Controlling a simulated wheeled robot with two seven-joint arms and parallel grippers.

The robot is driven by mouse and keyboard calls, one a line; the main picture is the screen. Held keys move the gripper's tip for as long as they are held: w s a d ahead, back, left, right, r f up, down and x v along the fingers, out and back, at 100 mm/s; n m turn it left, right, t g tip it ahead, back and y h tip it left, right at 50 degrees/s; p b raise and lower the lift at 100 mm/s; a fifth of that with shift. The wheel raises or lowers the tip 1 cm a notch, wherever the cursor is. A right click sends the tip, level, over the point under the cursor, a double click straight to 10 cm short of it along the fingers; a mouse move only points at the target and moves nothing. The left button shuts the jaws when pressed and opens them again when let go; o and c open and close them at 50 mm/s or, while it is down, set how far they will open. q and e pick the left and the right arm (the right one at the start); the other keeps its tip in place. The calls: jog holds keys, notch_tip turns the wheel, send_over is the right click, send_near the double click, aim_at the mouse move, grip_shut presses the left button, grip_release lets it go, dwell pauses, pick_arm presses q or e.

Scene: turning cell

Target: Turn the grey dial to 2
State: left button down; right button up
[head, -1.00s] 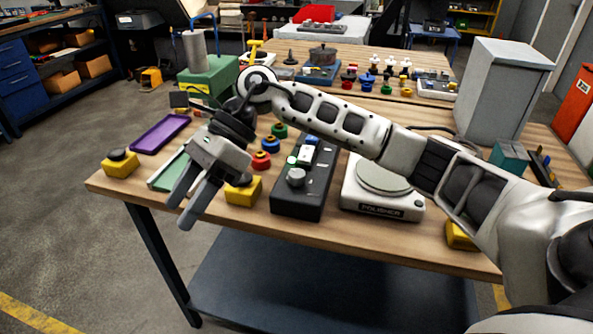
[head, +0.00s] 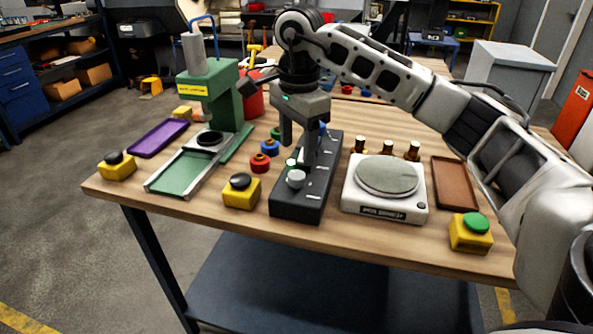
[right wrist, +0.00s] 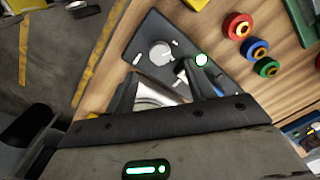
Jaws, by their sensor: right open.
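The grey dial (head: 296,179) is a round knob on the near end of a dark control box (head: 290,207). It also shows in the right wrist view (right wrist: 160,53), with small white marks around it too small to read. A lit green-ringed button (right wrist: 201,60) sits beside it on the box. My right gripper (head: 297,153) points down over the box, open, its fingertips just above and behind the dial in the head view. In the right wrist view the dial lies beyond the open fingers (right wrist: 160,80), apart from them. My left gripper is not in view.
A polisher with a round plate (head: 386,176) stands right of the box. A yellow button block (head: 241,192) stands close on its left, near red and blue rings (head: 260,163). A green press (head: 211,95) stands behind left. Table front edge is near.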

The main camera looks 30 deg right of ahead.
aim_at(297, 174)
notch_tip(297, 174, down, 7)
jog(key=shift+w+r, duration=0.1)
jog(key=shift+r, duration=0.1)
jog(key=c, duration=1)
